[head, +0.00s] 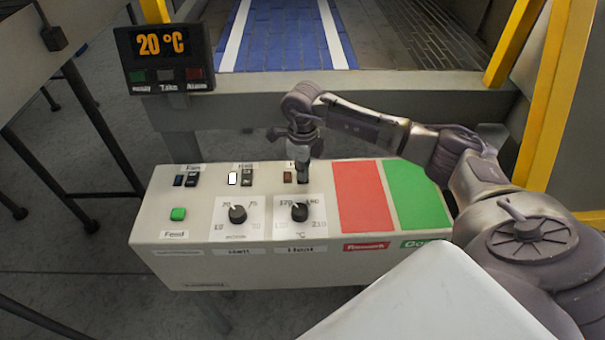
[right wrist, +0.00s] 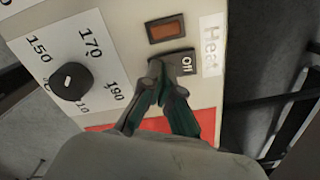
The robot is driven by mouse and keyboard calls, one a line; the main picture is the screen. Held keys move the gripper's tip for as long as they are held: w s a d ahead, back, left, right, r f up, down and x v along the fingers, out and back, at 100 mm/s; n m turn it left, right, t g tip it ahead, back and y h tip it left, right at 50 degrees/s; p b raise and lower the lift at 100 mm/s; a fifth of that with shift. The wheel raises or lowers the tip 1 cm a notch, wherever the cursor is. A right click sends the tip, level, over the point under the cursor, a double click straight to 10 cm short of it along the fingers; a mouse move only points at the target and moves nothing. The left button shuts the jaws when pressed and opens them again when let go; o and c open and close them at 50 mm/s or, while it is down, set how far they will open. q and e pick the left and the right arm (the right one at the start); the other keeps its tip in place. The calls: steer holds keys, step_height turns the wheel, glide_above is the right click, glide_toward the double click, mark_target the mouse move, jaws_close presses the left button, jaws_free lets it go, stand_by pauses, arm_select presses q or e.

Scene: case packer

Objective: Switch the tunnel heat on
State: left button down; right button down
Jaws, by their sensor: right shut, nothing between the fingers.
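The Heat switch (right wrist: 172,60) is a dark rocker marked "Off" in the right wrist view. The "Heat" label (right wrist: 211,45) is beside it, and an unlit dark orange lamp (right wrist: 165,29) sits above it. My right gripper (right wrist: 167,82) is shut and empty, with its fingertips at the edge of the switch; I cannot tell whether they touch it. In the head view my right gripper (head: 304,180) points down over the heat controls and hides the switch. The heat dial (head: 299,212) is just below. My left gripper is not in view.
The control box (head: 215,270) also carries the fan switch (head: 192,180), a lit white lamp (head: 232,179), another dial (head: 237,214), a green button (head: 178,214), and red (head: 360,195) and green (head: 418,193) panels. Yellow posts stand at right.

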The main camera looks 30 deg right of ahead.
steer(key=shift+r+p, duration=2.05)
steer(key=shift+r, duration=1.4)
steer(key=shift+f, duration=0.1)
